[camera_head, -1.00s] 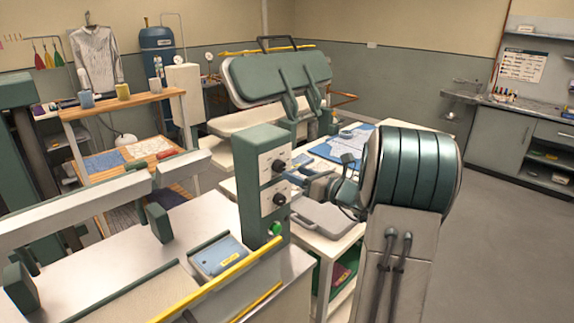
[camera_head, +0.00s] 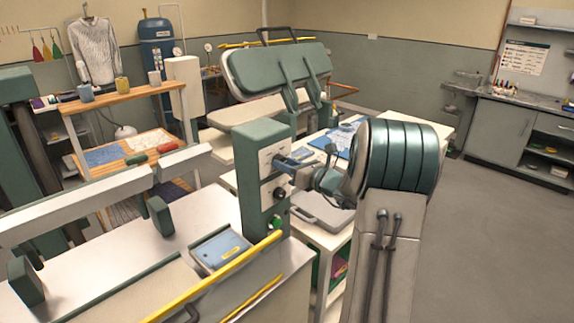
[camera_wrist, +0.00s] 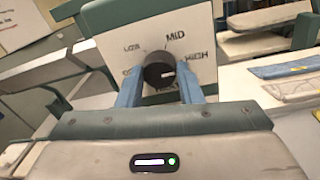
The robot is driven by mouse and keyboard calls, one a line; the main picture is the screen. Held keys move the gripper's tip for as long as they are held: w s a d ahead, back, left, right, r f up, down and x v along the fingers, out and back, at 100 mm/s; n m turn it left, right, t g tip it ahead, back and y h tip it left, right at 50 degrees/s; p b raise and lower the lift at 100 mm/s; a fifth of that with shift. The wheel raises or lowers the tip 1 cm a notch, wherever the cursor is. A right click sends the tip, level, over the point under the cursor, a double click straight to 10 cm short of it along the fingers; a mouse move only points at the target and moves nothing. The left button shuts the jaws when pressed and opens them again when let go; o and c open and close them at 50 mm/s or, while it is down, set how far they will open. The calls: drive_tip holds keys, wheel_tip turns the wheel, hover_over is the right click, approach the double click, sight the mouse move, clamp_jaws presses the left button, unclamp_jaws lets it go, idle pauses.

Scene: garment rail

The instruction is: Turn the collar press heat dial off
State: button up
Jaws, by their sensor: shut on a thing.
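The green control box (camera_head: 262,185) has a white face with two black dials, one above the other. My gripper (camera_head: 287,161) is at the upper dial, and its blue fingers and wrist hide that dial in the head view. In the wrist view, my gripper (camera_wrist: 160,85) has its blue fingers on both sides of a black round dial (camera_wrist: 157,68), shut on it. Labels LOW, MID and HIGH show around the dial, with another partly hidden at the left. A pale mark on the dial lies toward its right side. The lower dial (camera_head: 279,192) is free.
A green button (camera_head: 276,223) sits low on the control box. A yellow bar (camera_head: 225,272) runs along the bench front. The large green padded press head (camera_head: 275,72) stands raised behind. Open floor lies at the right.

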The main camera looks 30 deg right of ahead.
drive_tip(key=shift+f+b, duration=0.1)
drive_tip(key=shift+b, duration=0.35)
drive_tip(key=n+h+b, duration=0.1)
drive_tip(key=n+b, duration=1.6)
drive_tip(key=b, duration=0.5)
drive_tip(key=n+t+h+b, duration=0.1)
drive_tip(key=n+b, duration=1.6)
drive_tip(key=b, duration=0.6)
drive_tip(key=shift+a, duration=0.15)
drive_tip(key=shift+n, duration=0.4)
drive_tip(key=o, duration=1)
